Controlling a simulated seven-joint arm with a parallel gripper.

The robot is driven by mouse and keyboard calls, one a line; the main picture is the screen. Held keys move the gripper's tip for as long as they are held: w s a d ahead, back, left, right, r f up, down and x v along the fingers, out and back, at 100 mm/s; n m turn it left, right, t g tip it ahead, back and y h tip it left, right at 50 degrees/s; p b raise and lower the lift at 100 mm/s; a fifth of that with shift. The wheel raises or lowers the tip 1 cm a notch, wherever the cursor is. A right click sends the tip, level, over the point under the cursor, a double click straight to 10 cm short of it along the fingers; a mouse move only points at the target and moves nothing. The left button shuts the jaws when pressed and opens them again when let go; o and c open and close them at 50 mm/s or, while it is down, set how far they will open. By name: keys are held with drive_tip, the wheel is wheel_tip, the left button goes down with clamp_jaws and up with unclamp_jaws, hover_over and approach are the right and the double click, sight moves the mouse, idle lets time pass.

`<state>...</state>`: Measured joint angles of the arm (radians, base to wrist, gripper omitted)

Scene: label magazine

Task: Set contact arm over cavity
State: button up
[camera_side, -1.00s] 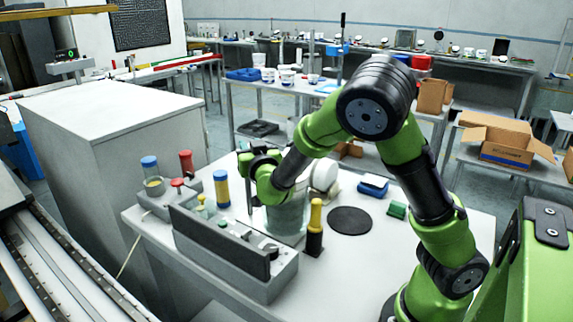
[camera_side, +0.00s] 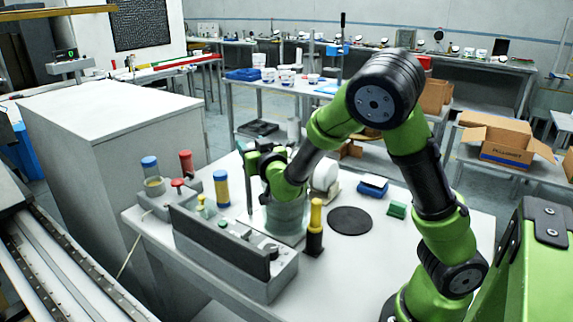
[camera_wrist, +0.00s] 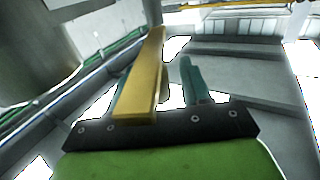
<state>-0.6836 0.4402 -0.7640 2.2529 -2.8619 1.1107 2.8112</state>
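The grey fixture with an upright dark plate (camera_side: 220,243) stands at the table's front left and looks like the label magazine. Small parts sit on its top behind the plate. I cannot make out the contact arm or the cavity for certain. My gripper (camera_side: 250,185) is behind the fixture, beside a greenish clear jar (camera_side: 285,222), and its fingertips are hard to see there. In the wrist view, the teal fingers of my gripper (camera_wrist: 158,82) stand apart. A yellow bar (camera_wrist: 147,82) overlaps the left finger, with a gap to the right finger.
A yellow-and-blue cylinder (camera_side: 221,188) and a grey box with a blue-capped jar (camera_side: 152,180) stand left of my gripper. A yellow-and-black bottle (camera_side: 315,228) stands right of the fixture. A black disc (camera_side: 350,220) lies flat.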

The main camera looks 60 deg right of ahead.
drive_tip(key=v, duration=0.7)
drive_tip(key=shift+s, duration=0.25)
drive_tip(key=shift+a, duration=0.15)
drive_tip(key=shift+c, duration=0.5)
